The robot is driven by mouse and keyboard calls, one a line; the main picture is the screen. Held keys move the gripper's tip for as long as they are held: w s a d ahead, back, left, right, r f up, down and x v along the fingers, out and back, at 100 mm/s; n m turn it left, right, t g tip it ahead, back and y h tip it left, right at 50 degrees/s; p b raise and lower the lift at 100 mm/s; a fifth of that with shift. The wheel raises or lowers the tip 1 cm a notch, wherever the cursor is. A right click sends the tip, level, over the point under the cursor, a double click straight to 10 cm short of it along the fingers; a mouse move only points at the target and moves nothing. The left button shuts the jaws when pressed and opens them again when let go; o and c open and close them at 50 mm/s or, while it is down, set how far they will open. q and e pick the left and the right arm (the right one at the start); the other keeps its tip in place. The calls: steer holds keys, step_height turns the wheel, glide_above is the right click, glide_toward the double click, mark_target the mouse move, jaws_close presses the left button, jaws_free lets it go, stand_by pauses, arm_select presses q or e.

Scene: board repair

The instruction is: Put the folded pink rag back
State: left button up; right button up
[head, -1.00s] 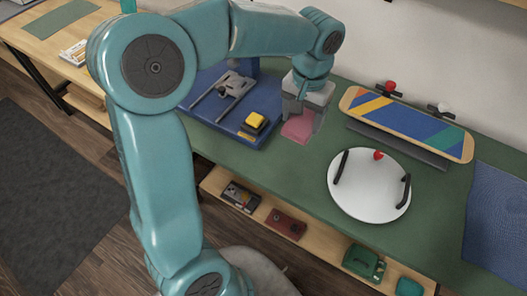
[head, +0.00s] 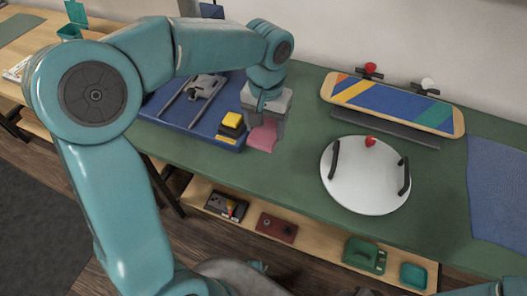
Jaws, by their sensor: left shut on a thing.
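The folded pink rag (head: 263,136) is at the back left part of the green workbench top (head: 300,155), just right of the blue tool base. My left gripper (head: 266,118) points down over it and is shut on the rag. The gripper body hides the rag's upper part. I cannot tell whether the rag touches the bench top. My right gripper is not in view; only a bit of teal arm shows at the bottom right corner.
A blue base (head: 180,120) with rails and a yellow-topped block (head: 232,123) stands left of the rag. A white round plate (head: 350,190) with black handles and a striped skateboard deck (head: 390,104) are to the right. A blue mat (head: 500,190) lies far right. The shelf below holds several items.

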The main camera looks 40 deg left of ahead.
mark_target(265, 159)
arm_select(q)
step_height(265, 159, down, 10)
steer(key=shift+a+r+b, duration=0.1)
steer(key=shift+b, duration=0.6)
steer(key=shift+f, duration=0.2)
steer(key=o, duration=1)
steer(key=shift+r, duration=0.1)
